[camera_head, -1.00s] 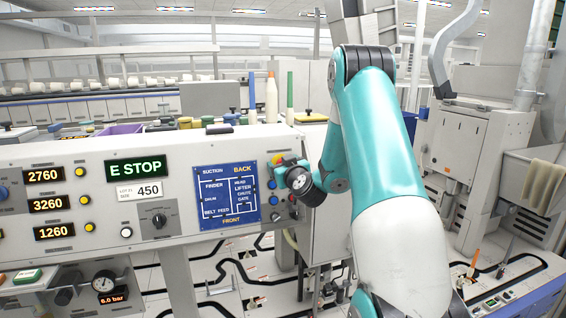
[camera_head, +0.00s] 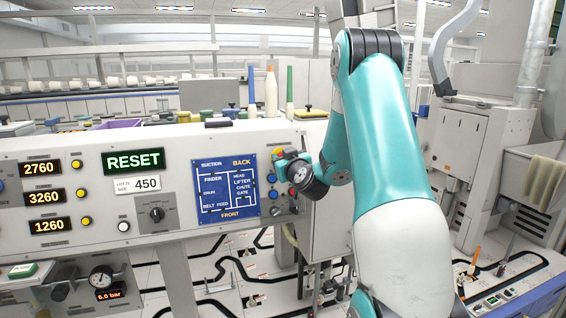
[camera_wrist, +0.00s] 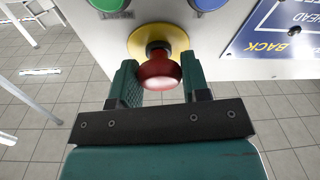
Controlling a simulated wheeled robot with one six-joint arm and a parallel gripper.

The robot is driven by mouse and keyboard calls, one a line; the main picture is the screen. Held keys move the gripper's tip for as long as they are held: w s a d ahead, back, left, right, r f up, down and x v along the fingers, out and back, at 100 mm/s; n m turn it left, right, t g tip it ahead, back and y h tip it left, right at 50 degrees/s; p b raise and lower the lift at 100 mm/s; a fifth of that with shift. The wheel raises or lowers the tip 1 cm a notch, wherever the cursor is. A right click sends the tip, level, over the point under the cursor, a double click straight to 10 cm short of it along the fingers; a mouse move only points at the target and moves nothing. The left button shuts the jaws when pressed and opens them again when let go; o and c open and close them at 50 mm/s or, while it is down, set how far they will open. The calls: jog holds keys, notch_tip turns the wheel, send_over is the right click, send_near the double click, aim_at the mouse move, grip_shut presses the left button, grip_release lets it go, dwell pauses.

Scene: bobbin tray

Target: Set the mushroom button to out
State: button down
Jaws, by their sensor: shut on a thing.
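The red mushroom button (camera_wrist: 158,73) stands on a round yellow plate (camera_wrist: 176,38) in the wrist view. A dark stem shows between its red head and the plate. My gripper (camera_wrist: 159,62) has one green finger on each side of the red head and is shut on it. In the head view my gripper (camera_head: 284,167) is at the right end of the grey panel and covers most of the button.
Blue buttons (camera_head: 273,194) sit just below my gripper, and a blue diagram plate (camera_head: 229,187) is to its left. In the wrist view, green (camera_wrist: 107,4) and blue (camera_wrist: 208,3) buttons lie close to the yellow plate. Bobbins and cones stand behind the panel.

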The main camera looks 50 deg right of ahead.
jog(key=c, duration=0.6)
grip_release()
jog(key=shift+s+a+r, duration=0.1)
jog(key=shift+s+a, duration=0.05)
jog(key=b+v, duration=1.7)
jog(key=shift+s, duration=0.15)
